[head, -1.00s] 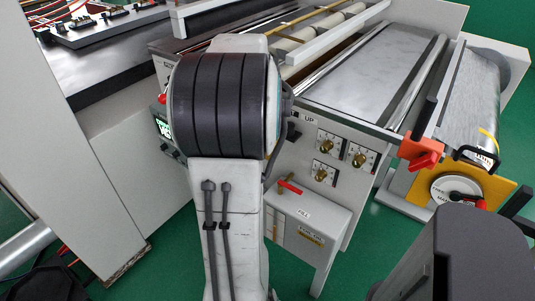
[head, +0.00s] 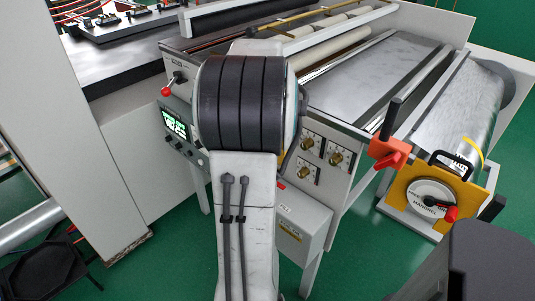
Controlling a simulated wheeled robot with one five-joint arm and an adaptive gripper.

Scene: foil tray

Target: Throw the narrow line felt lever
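A small lever with a red knob (head: 167,91) stands on the front left corner of the machine, left of my arm. A label above it is too small to read, so I cannot tell whether it is the narrow line felt lever. A red handle (head: 281,186) shows just right of my arm, mostly hidden. A round dial plate (head: 430,194) with a red-tipped handle (head: 450,213) sits on a yellow bracket at the right. My upright white and black arm fills the middle. My gripper is not visible.
A green-lit display (head: 175,123) is on the machine's left front. Brass knobs (head: 336,158) and a grey box (head: 301,226) are right of my arm. An orange clamp (head: 388,151) sticks out at the right. Green floor (head: 370,250) is open in front of the machine.

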